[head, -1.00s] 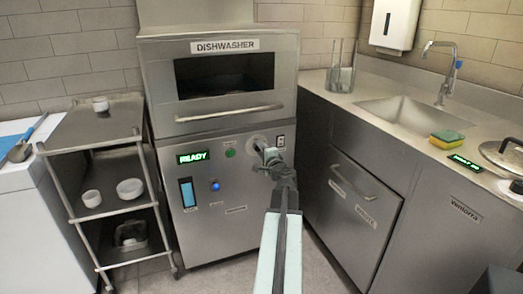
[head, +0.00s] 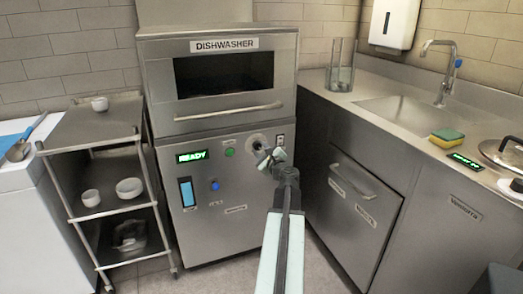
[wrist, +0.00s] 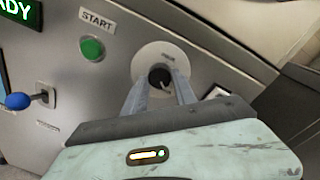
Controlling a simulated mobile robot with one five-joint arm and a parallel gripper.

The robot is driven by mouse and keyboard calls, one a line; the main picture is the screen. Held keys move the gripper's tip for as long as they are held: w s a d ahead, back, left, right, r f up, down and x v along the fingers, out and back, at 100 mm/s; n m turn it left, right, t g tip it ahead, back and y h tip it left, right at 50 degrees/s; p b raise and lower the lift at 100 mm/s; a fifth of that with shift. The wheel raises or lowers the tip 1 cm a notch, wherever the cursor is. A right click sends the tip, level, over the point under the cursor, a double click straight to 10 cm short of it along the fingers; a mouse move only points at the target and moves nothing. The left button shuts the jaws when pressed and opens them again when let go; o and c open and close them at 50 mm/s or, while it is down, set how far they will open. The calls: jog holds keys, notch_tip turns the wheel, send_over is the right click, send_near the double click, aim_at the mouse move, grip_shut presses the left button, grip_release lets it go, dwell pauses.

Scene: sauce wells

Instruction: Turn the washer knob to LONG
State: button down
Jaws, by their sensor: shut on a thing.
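The dishwasher (head: 225,205) has a dark knob on a round pale dial (head: 256,141), at the right of its front panel. My gripper (head: 263,155) is at this dial. In the wrist view my gripper (wrist: 160,85) has its two grey fingers on either side of the dark knob (wrist: 160,77), shut on it. The round pale dial plate (wrist: 150,55) shows around the fingertips. The fingers hide part of the knob, and I cannot read where it points. A small label plate (head: 280,140) sits right of the dial, too small to read.
A green START button (wrist: 91,48) and a blue-tipped lever (wrist: 18,101) are left of the knob. A lit READY display (head: 192,156) is further left. A shelf cart (head: 100,150) stands left, and a sink counter (head: 345,98) right.

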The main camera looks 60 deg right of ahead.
jog(key=shift+s+d+m, duration=0.1)
jog(key=shift+s+m, duration=0.05)
jog(key=shift+m, duration=0.75)
jog(key=c, duration=1)
grip_release()
jog(key=v, duration=0.7)
jog(key=shift+s+a, duration=0.2)
jog(key=shift+s, duration=0.15)
